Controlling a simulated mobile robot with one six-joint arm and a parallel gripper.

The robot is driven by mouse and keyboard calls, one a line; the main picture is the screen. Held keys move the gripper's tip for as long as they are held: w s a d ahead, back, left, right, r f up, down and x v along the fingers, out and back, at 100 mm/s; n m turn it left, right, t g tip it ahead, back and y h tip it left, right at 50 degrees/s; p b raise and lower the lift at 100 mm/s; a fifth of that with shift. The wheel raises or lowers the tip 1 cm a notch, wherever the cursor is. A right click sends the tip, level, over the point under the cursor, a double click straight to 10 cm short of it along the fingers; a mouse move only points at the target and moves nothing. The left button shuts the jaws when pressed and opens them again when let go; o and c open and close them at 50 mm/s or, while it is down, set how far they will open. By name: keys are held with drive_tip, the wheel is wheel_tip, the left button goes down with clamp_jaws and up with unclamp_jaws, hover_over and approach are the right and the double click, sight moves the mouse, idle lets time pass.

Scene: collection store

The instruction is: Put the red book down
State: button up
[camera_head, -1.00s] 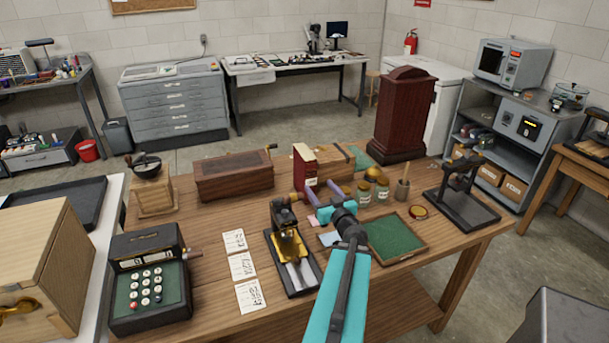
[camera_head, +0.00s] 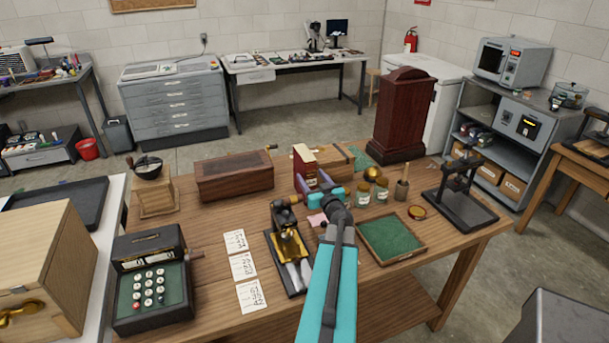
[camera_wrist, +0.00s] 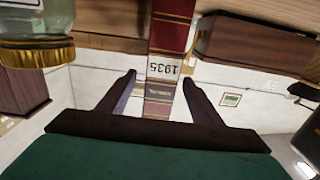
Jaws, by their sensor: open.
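The red book (camera_head: 305,165) stands upright on the wooden table (camera_head: 225,212), its spine facing my gripper. In the wrist view, which is upside down, the red book (camera_wrist: 173,35) has a white label reading 1935 and gold bands. My gripper (camera_wrist: 160,80) is open, with one dark finger on each side of the spine and a visible gap on both sides. In the head view my gripper (camera_head: 314,184) is just in front of the book, partly hidden by my wrist. The book's lower part is partly hidden there.
A wooden box (camera_head: 338,158) is close behind and right of the book. A dark wooden box (camera_head: 235,175) stands to the left. Glass jars (camera_head: 362,193) stand at right, near a green-lined tray (camera_head: 390,238). A brass-and-black device (camera_head: 288,245) is in front.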

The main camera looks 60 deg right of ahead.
drive_tip(key=shift+d, duration=0.1)
idle(0.3)
drive_tip(key=shift+p+x, duration=1.1)
drive_tip(key=shift+x, duration=1.45)
drive_tip(key=shift+c, duration=0.4)
drive_tip(key=shift+w, duration=0.1)
clamp_jaws()
